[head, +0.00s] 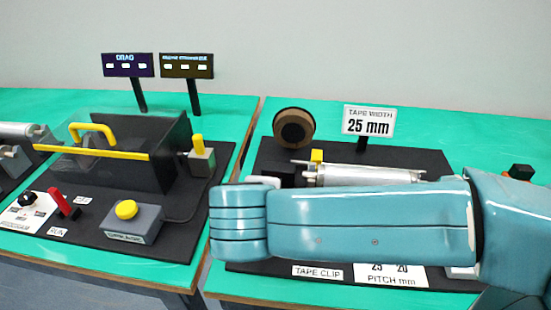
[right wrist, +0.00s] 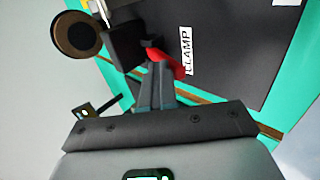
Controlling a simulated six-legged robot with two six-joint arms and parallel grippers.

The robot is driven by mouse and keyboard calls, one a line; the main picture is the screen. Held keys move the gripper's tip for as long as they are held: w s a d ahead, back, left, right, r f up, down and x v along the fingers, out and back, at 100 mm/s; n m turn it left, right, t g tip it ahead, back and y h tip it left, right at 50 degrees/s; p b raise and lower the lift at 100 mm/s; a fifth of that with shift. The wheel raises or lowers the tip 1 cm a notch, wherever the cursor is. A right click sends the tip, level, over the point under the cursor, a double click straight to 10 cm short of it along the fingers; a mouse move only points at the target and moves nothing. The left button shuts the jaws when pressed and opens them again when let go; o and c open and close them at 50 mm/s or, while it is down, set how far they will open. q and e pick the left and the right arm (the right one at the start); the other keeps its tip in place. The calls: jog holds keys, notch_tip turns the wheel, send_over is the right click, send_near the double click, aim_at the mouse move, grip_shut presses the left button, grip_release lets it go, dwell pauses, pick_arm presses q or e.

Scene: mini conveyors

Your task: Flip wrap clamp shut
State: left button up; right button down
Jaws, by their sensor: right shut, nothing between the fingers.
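The wrap clamp shows in the right wrist view as a red lever (right wrist: 169,61) beside a black block (right wrist: 122,47), with a white CLAMP label (right wrist: 187,50) next to it. My right gripper (right wrist: 154,62) is shut and empty, its fingertips right at the red lever. I cannot tell whether they touch it. In the head view my right arm crosses in front of the station and hides the clamp and the gripper's fingers. My left gripper is not in view.
A tape roll (head: 294,129) and a metal roller (head: 360,174) stand on the black board (head: 408,157). A 25 mm sign (head: 369,121) is behind them. To the left are a guarded black box (head: 150,160), a yellow button (head: 126,210) and a red lever (head: 65,203).

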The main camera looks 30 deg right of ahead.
jog(key=shift+s+f, duration=0.1)
jog(key=shift+f, duration=0.05)
dwell(0.3)
jog(key=r+p, duration=0.2)
jog(key=r, duration=0.1)
jog(key=r+p, duration=0.2)
jog(key=shift+w+d+r, duration=0.1)
jog(key=shift+w, duration=0.25)
jog(key=p+v, duration=0.1)
jog(key=v, duration=0.7)
jog(key=shift+s+a, duration=0.3)
jog(key=shift+s, duration=0.2)
jog(key=shift+s, duration=0.1)
